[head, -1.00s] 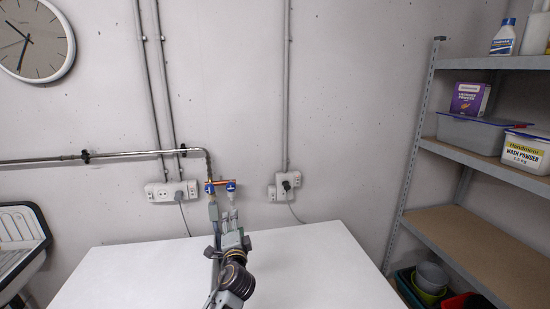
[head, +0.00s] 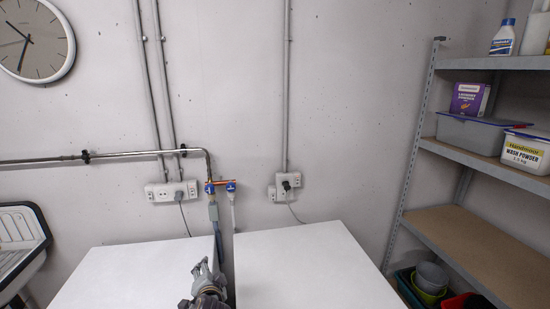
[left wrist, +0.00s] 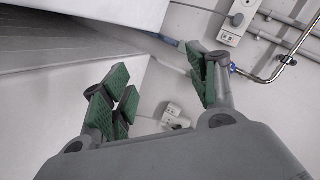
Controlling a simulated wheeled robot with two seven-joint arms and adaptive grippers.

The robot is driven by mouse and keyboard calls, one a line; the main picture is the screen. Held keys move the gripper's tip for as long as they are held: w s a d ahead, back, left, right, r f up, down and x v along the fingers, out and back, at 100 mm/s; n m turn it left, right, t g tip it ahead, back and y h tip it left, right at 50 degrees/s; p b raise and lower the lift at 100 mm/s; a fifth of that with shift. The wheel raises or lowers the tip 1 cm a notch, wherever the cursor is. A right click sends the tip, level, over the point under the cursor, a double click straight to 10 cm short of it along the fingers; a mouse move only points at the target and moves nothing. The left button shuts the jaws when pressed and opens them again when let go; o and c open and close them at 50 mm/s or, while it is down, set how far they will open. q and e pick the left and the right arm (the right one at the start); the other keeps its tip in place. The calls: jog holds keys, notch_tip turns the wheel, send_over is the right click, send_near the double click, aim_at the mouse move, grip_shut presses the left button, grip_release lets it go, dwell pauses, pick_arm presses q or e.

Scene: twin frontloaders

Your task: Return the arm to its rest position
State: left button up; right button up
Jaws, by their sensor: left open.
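My left gripper (head: 203,270) shows at the bottom of the head view, near the gap between two white machine tops. In the left wrist view its green-padded fingers (left wrist: 160,92) are spread apart with nothing held between them. The left white top (head: 125,272) and the right white top (head: 315,262) stand side by side with a narrow gap. Most of my left arm is below the picture. My right gripper is in neither view.
Blue-handled taps (head: 231,187) on a metal pipe (head: 120,155) sit on the wall behind the gap, with hoses hanging down. A shelf unit (head: 480,245) with boxes stands at the right. A wall socket (head: 285,187) is above the right top. Both tops are otherwise bare.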

pick_arm(q)
jog(key=s+a+f+n+g, duration=0.1)
jog(key=s+f, duration=0.1)
jog(key=s, duration=0.2)
jog(key=s+f+n+g+h, duration=0.1)
jog(key=s+f+g, duration=0.1)
jog(key=s, duration=0.3)
jog(key=s+a+f+n+g, duration=0.1)
jog(key=s+f+g, duration=0.1)
jog(key=s+f, duration=0.2)
jog(key=shift+s+a+n+h, duration=0.3)
jog(key=shift+s+h, duration=0.1)
jog(key=shift+s, duration=0.15)
jog(key=s+f+n+g+h, duration=0.2)
jog(key=s+g, duration=0.2)
jog(key=s, duration=0.9)
jog(key=s+f+g, duration=0.1)
jog(key=s+f, duration=0.1)
jog(key=f, duration=1.5)
jog(key=s+f, duration=0.2)
jog(key=f, duration=1.4)
jog(key=s+a+f+g, duration=0.1)
jog(key=s+a+f, duration=0.2)
jog(key=s+f, duration=1.7)
jog(key=shift+s+g, duration=0.3)
jog(key=shift+s, duration=0.85)
jog(key=shift+w+m, duration=0.15)
jog(key=shift+m, duration=0.15)
